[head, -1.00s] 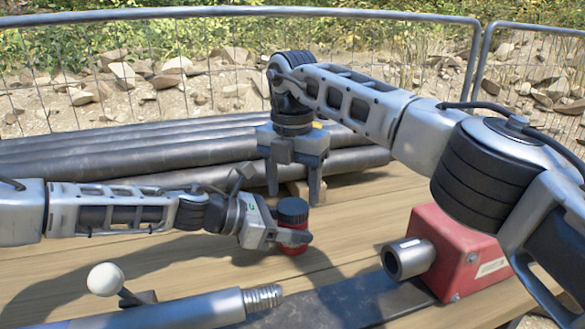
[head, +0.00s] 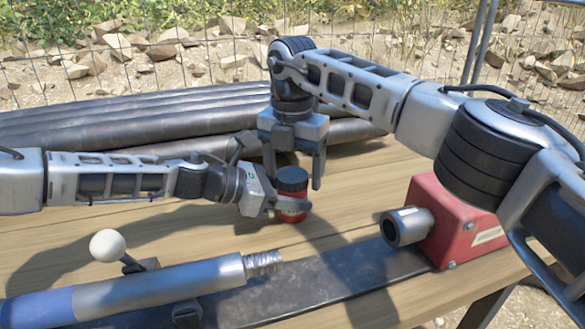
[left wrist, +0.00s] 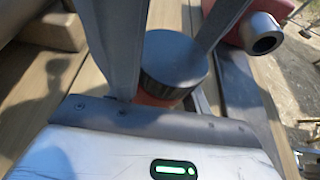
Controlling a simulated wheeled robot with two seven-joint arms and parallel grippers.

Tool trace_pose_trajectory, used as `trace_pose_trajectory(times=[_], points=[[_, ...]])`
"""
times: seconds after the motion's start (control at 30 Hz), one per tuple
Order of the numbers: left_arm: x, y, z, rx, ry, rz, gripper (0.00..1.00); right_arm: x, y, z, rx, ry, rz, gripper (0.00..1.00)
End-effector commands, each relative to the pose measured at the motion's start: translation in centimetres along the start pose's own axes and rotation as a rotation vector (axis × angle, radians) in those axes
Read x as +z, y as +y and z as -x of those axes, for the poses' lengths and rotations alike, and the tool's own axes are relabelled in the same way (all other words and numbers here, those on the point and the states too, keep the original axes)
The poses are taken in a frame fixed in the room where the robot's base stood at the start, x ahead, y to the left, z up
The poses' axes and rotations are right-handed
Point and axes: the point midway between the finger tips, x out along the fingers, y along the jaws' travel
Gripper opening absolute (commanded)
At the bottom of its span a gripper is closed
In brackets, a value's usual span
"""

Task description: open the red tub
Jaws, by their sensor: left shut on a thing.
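The red tub (head: 291,214) with its black ribbed lid (head: 292,181) stands upright at the middle of the wooden table. My left gripper (head: 287,206) comes in from the left and is shut around the red body below the lid. In the left wrist view, the round lid (left wrist: 174,60) shows between the two grey fingers, with a bit of red body below it. My right gripper (head: 293,182) points straight down over the tub. It is open, one finger appearing on each side of the lid, with gaps showing; whether either touches is hard to tell.
Dark pipes (head: 150,130) lie along the table's back. A red block with a metal socket (head: 458,225) sits right on a dark plate (head: 335,290). A threaded metal tube (head: 180,298) and a white ball knob (head: 107,245) are in front. A mesh fence stands behind.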

Motion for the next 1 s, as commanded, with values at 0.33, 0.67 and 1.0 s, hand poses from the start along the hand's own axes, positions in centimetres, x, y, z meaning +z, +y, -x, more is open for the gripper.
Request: trace_pose_trajectory(times=[0.33,0.67,1.0], points=[[0.0,-0.1,-0.1,-0.003,0.000,-0.001,0.00,0.0,0.1,1.4,0.003,-0.001,0.001,0.74],[0.0,-0.1,-0.1,-0.003,0.000,0.000,0.00,0.0,0.1,5.1,0.003,-0.002,-0.001,0.61],[0.0,-0.1,-0.1,-0.003,0.000,0.000,0.00,0.0,0.0,7.1,-0.002,0.003,0.001,0.61]])
